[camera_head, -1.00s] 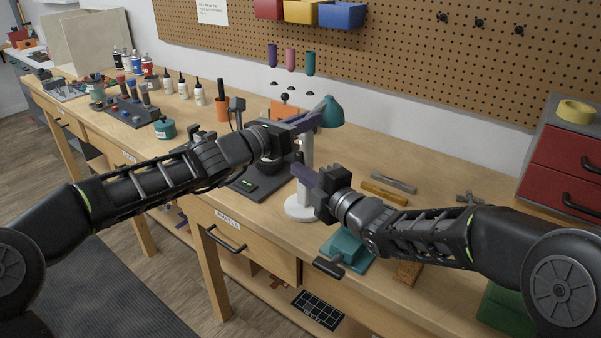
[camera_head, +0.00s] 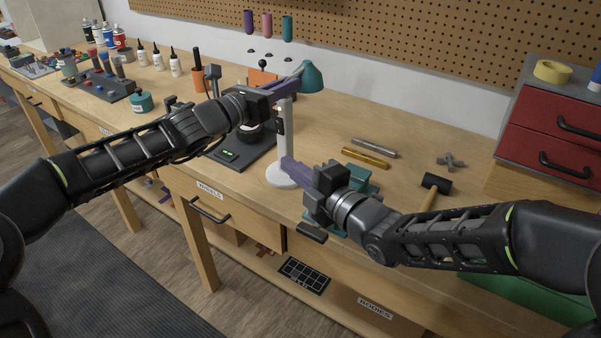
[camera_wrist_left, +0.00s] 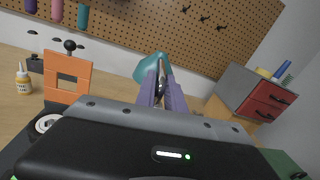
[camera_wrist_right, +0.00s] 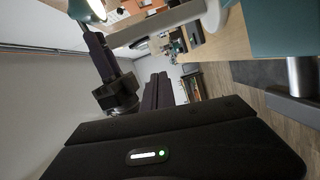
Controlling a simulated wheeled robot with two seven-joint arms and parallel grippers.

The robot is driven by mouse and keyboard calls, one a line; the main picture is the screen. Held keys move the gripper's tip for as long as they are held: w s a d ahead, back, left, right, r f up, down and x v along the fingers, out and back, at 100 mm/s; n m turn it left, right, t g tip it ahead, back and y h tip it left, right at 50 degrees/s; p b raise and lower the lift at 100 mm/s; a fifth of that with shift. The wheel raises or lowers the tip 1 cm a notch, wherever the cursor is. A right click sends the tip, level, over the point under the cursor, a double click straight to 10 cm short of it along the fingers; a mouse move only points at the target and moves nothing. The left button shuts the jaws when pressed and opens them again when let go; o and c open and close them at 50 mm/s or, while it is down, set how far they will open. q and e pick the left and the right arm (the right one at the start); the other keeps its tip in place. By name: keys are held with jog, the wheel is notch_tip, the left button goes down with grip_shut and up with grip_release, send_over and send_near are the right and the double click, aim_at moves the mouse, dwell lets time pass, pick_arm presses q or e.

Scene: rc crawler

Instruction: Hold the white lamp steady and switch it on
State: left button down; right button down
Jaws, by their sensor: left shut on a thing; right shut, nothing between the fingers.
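The white lamp (camera_head: 284,136) stands upright on the bench, with a round white base (camera_head: 282,176) and a teal shade (camera_head: 314,77). My left gripper (camera_head: 299,74) is shut on the lamp near its head, just left of the shade; the shade is beyond the fingers in the left wrist view (camera_wrist_left: 150,66). My right gripper (camera_head: 287,163) is shut and empty, with its fingertips low by the stem, just above the base. These fingers hide part of the base, and I cannot make out a switch. In the right wrist view the shade's inside (camera_wrist_right: 97,9) looks bright.
A dark stand (camera_head: 236,150) lies left of the lamp. A brass bar (camera_head: 365,158), a grey bar (camera_head: 374,147) and a hammer (camera_head: 435,184) lie to its right. A teal block (camera_head: 360,178) is behind my right gripper. A red drawer unit (camera_head: 545,145) stands at the right.

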jog(key=shift+v, duration=1.2)
pick_arm(q)
jog(key=c, duration=1.3)
grip_release()
jog(key=shift+c, duration=0.2)
pick_arm(e)
jog(key=shift+f, duration=0.1)
pick_arm(q)
jog(key=v, duration=1.2)
